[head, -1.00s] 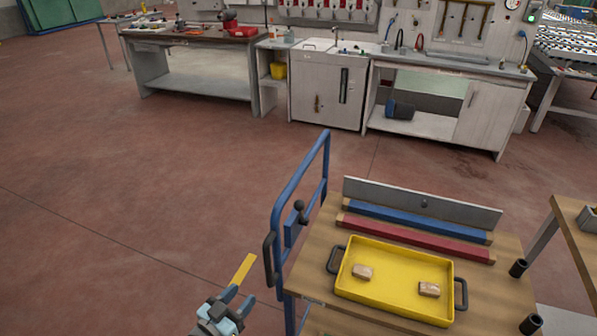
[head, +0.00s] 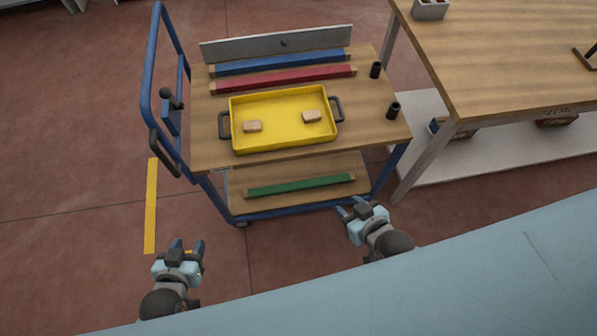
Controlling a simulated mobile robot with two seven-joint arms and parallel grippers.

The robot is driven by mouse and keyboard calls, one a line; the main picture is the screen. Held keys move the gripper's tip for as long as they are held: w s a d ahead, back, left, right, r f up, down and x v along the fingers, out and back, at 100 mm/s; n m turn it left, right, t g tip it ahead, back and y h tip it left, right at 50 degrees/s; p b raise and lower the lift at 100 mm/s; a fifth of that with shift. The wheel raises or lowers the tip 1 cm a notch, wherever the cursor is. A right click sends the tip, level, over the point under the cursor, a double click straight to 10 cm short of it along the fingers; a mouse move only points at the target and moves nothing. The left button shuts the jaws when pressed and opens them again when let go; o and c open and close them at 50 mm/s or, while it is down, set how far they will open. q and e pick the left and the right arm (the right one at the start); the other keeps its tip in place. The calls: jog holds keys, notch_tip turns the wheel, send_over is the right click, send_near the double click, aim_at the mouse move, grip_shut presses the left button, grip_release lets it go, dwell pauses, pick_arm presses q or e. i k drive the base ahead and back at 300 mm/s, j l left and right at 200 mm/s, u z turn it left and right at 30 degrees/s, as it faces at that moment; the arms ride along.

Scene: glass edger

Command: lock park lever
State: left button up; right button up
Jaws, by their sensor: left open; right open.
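The park lever (head: 172,99), a dark lever with a round knob, sits on a blue plate on the blue push-handle frame at the left end of the cart (head: 200,152). It leans up and to the left of the plate. My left gripper (head: 187,245) is open and empty, low in the view, below the lever and apart from it. My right gripper (head: 350,207) is open and empty, in front of the cart's lower right part. Neither gripper appears to touch the cart.
On the cart top stands a yellow tray (head: 282,140) with two small blocks, behind it a red bar (head: 285,79) and a blue bar (head: 283,62). A green bar (head: 300,185) lies on the lower shelf. A wooden table (head: 500,60) stands close at right. Floor left is clear.

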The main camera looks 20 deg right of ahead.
aim_at(164, 92)
jog(key=i+j+u, duration=0.2)
jog(key=i, duration=0.25)
jog(key=i+j+u, duration=0.15)
jog(key=i, duration=0.3)
jog(key=k+l+z, duration=0.1)
jog(key=l, duration=0.3)
jog(key=l+z, duration=0.15)
jog(key=l, duration=0.5)
